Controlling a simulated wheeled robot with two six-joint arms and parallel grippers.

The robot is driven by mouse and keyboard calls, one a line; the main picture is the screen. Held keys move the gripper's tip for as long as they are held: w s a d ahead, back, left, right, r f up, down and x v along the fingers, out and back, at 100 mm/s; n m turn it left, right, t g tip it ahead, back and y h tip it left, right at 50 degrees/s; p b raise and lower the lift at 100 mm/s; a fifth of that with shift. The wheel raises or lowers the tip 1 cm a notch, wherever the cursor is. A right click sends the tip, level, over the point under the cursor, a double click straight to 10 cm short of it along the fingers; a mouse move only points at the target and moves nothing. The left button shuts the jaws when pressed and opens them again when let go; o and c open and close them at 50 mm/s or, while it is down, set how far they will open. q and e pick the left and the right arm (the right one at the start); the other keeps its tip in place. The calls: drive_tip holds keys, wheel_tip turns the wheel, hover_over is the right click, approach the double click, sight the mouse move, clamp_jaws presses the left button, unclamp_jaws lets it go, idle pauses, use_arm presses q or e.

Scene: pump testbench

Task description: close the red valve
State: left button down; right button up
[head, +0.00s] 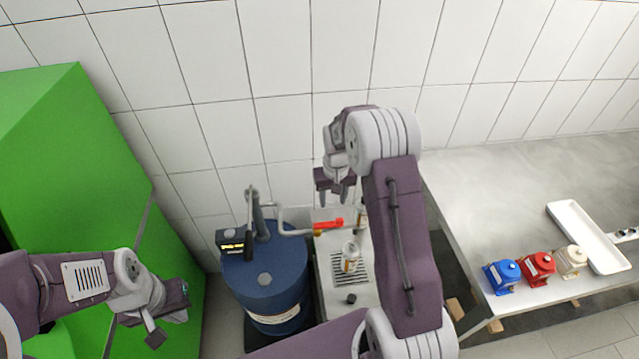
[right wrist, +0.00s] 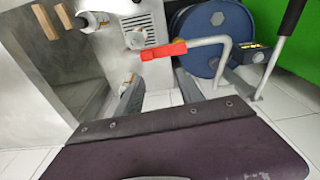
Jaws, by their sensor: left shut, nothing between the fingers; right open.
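The red valve handle (head: 328,224) sits on the grey pipe that runs from the blue drum (head: 262,280), above the metal stand beside it. The handle lies roughly in line with the pipe. In the right wrist view the red valve handle (right wrist: 163,51) shows beyond my fingertips, about between them. My right gripper (head: 337,196) is open and empty, just above and behind the valve in the head view, apart from it. Its fingers also show in the right wrist view (right wrist: 158,91). My left gripper (head: 168,318) is shut and empty, low beside the green cabinet.
A can (head: 351,257) stands on the stand's grate, near a small bottle (head: 361,216). A pump with a black handle (head: 248,243) tops the drum. The green cabinet (head: 80,150) stands left. The right-hand table (head: 490,200) holds blue, red and white units and a white tray (head: 588,236).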

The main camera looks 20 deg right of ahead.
sight(340, 219)
drive_tip(key=shift+m+g, duration=0.3)
drive_tip(key=shift+g, duration=0.2)
drive_tip(key=f+p, duration=0.2)
drive_tip(key=s+d+f+p, duration=0.1)
drive_tip(key=f+p, duration=0.1)
drive_tip(key=f, duration=0.1)
drive_tip(key=d+f+p, duration=0.1)
drive_tip(key=f+p, duration=0.1)
drive_tip(key=shift+s+d+f, duration=0.1)
drive_tip(key=shift+s+f, duration=0.15)
drive_tip(key=shift+s, duration=0.05)
drive_tip(key=shift+f, duration=0.25)
use_arm(q)
wheel_tip(340, 219, up, 10)
drive_tip(key=shift+f, duration=0.25)
use_arm(e)
clamp_jaws()
